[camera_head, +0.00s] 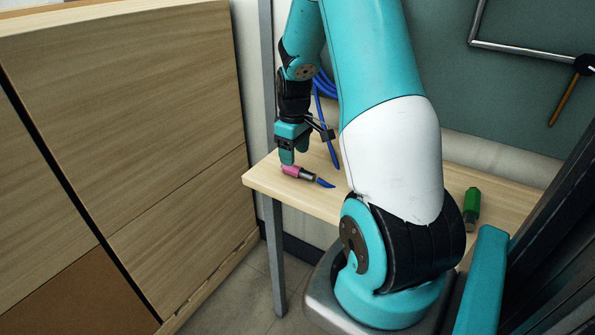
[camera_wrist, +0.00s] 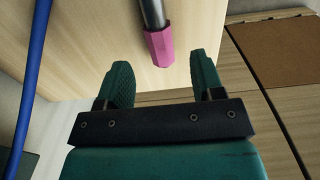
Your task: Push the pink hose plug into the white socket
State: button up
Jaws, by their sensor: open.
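The pink hose plug (camera_head: 291,171) lies near the left edge of the wooden bench top, with a grey metal sleeve and a short blue hose end to its right. My gripper (camera_head: 287,160) is just above the pink part, pointing down. In the wrist view the pink plug (camera_wrist: 159,43) shows just beyond my open fingers (camera_wrist: 162,68), roughly centred between them, with no finger clearly touching it. The white socket cannot be made out in either view.
The bench top (camera_head: 325,205) is narrow, and a green cylinder (camera_head: 472,206) stands on its right part. Blue hose (camera_head: 326,83) hangs behind my arm and runs along the left of the wrist view (camera_wrist: 28,80). Tall wooden panels (camera_head: 130,110) stand close on the left.

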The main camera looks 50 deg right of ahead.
aim_at(295, 167)
jog(key=shift+f+p, duration=0.4)
jog(key=shift+f, duration=2.2)
jog(key=c, duration=1)
